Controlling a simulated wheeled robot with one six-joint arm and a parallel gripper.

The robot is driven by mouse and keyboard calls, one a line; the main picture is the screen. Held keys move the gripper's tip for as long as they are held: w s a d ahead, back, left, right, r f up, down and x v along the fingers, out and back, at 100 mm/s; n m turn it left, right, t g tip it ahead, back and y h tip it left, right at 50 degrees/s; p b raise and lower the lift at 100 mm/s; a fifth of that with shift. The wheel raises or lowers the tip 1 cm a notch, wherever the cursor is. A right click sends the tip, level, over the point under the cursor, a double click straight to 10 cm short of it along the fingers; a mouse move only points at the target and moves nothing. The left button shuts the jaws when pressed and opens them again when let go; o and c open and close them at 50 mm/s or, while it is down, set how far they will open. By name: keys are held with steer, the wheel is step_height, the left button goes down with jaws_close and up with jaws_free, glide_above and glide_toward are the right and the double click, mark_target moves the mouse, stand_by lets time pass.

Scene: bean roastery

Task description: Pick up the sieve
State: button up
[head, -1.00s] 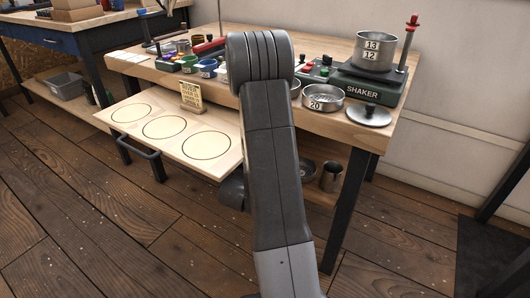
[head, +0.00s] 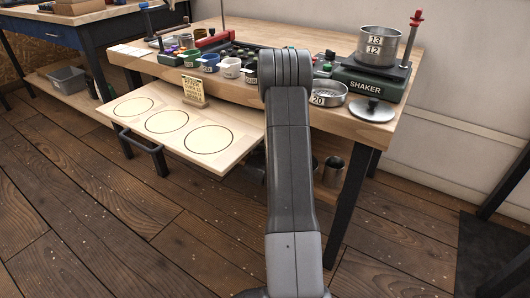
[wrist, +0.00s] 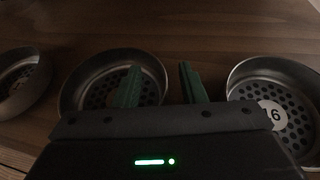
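In the wrist view, three round metal sieves with perforated bottoms lie in a row on a dim wooden surface: a left sieve (wrist: 22,80) cut by the frame edge, a middle sieve (wrist: 72,88), and a right sieve (wrist: 240,75) labelled 16. My gripper (wrist: 159,72) is open, with two green fingers apart. The left finger overlaps the middle sieve; the right finger appears beyond its right rim. Contact cannot be told. In the head view, my arm hides the gripper. A sieve labelled 20 (head: 329,87) sits on the tabletop, and stacked sieves 13 and 12 (head: 377,48) stand on the shaker.
The shaker (head: 367,82) stands at the workbench's (head: 410,72) right end, with a lid (head: 372,110) in front. A pull-out board (head: 225,150) with three circles juts out at left. Coloured cups line the bench's front. Dark vessels (head: 333,170) stand on a shelf below.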

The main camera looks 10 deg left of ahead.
steer(key=shift+c, duration=0.5)
jaws_close()
